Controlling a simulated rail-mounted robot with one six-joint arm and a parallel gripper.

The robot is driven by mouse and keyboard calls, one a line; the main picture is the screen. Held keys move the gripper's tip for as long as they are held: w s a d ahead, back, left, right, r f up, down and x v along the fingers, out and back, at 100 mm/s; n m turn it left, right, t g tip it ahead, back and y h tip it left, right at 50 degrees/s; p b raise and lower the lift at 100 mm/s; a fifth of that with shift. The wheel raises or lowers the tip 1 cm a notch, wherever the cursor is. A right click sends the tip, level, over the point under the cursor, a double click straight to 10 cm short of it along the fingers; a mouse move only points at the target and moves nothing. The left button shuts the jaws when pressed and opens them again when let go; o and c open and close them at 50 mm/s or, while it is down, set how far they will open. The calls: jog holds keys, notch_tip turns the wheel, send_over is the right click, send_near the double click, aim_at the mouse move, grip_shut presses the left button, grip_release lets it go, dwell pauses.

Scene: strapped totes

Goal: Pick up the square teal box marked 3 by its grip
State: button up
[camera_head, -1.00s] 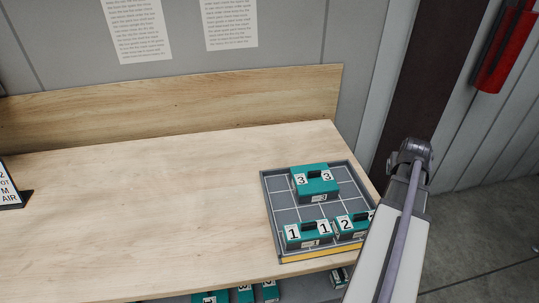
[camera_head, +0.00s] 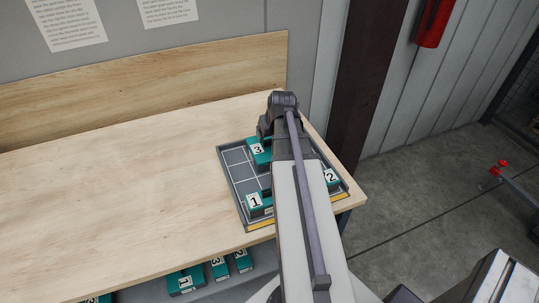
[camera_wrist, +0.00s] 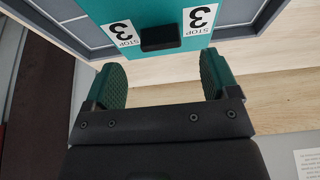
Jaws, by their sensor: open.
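The teal box marked 3 (camera_head: 257,150) sits in the back part of the grey gridded tray (camera_head: 236,190), partly hidden by my arm in the head view. The wrist view shows its teal top (camera_wrist: 150,12) with two white "3 STOP" labels and a black grip (camera_wrist: 161,38) between them. My gripper (camera_wrist: 163,78) is open and empty. Its two green pads stand apart, below the grip in the wrist picture, with wood showing between them. The grip lies roughly centred between the pads, not between their faces. The height gap is hard to judge.
A teal box marked 1 (camera_head: 258,204) and one marked 2 (camera_head: 332,178) stand at the tray's front. More teal boxes (camera_head: 186,281) lie on a shelf below the wooden table (camera_head: 110,200). A wooden backboard (camera_head: 150,90) runs behind. The table's left is clear.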

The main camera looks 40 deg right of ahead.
aim_at(270, 140)
jog(key=b+x, duration=0.4)
jog(key=x, duration=0.1)
jog(key=shift+f, duration=0.1)
jog(key=shift+r, duration=0.25)
jog(key=shift+c, duration=0.3)
grip_shut()
